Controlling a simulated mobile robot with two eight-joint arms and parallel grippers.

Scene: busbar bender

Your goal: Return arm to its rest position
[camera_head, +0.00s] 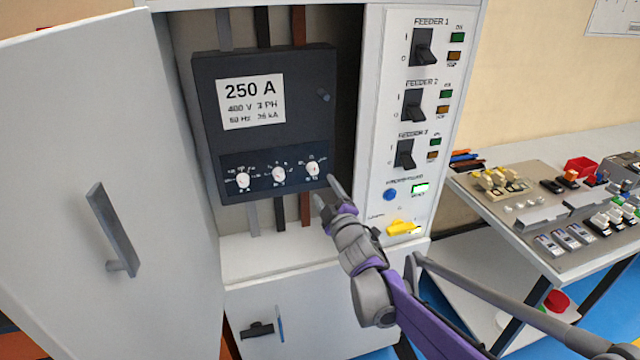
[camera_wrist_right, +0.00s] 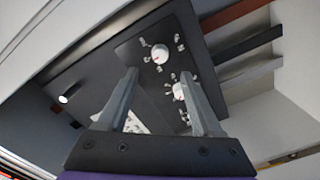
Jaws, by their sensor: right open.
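My right arm (camera_head: 377,287) reaches up from the lower right in the head view. My right gripper (camera_head: 325,190) is at the lower right corner of the black 250 A breaker (camera_head: 295,115). The wrist view shows its two fingers (camera_wrist_right: 160,74) apart, with nothing held between them. Three white dials sit along the breaker's lower panel: left (camera_head: 243,180), middle (camera_head: 278,174) and right (camera_head: 312,168). Two dials show in the wrist view, one beyond the fingers (camera_wrist_right: 160,54) and one beside the right finger (camera_wrist_right: 180,91). My left gripper is not in view.
The open cabinet door (camera_head: 110,130) with a handle (camera_head: 112,232) stands at the left. The feeder switch panel (camera_head: 405,130) flanks the opening at the right, with a yellow handle (camera_head: 402,227) low down. A workbench (camera_head: 530,245) with many parts stands farther right.

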